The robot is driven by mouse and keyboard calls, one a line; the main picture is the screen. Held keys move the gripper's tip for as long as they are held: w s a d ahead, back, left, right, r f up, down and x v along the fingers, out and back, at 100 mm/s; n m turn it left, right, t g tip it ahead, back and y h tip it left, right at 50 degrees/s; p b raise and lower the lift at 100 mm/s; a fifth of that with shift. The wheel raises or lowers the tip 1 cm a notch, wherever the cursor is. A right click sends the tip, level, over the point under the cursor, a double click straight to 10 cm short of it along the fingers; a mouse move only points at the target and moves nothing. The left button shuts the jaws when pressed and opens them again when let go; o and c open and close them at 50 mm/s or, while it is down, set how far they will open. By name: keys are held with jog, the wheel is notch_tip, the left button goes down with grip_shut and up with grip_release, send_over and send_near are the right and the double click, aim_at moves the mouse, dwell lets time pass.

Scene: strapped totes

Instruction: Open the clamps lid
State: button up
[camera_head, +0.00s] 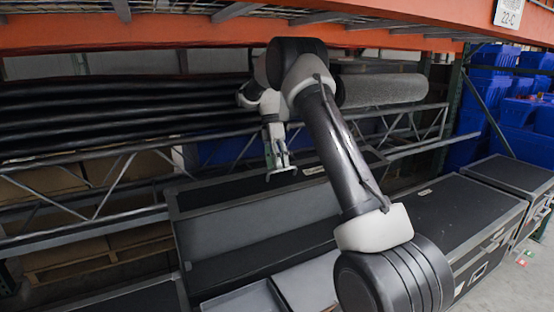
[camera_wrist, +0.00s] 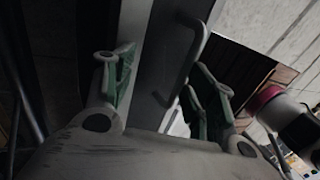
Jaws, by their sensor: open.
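My gripper (camera_head: 277,165) hangs with its fingers pointing down over a long dark case with a grey panel (camera_head: 230,232) in the head view. In the wrist view my gripper (camera_wrist: 165,88) has its two green-padded fingers spread apart. A bent metal bar handle (camera_wrist: 201,50) runs between the fingers, nearer the right one, along a grey edge (camera_wrist: 150,50). I cannot tell if a finger touches the handle. Which part is the clamps lid is unclear, as my arm covers part of the case.
Black cases (camera_head: 450,215) stand at the right. A rack with long black rolls (camera_head: 110,120) is behind at the left, and a grey roll (camera_head: 385,90) lies on it at the right. Blue totes (camera_head: 490,100) are stacked at the far right. An orange beam (camera_head: 130,33) crosses above my arm.

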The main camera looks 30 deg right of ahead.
jog(key=shift+o, duration=0.5)
jog(key=shift+f, duration=0.5)
jog(key=shift+c, duration=1)
jog(key=shift+r, duration=0.15)
jog(key=v, duration=1.2)
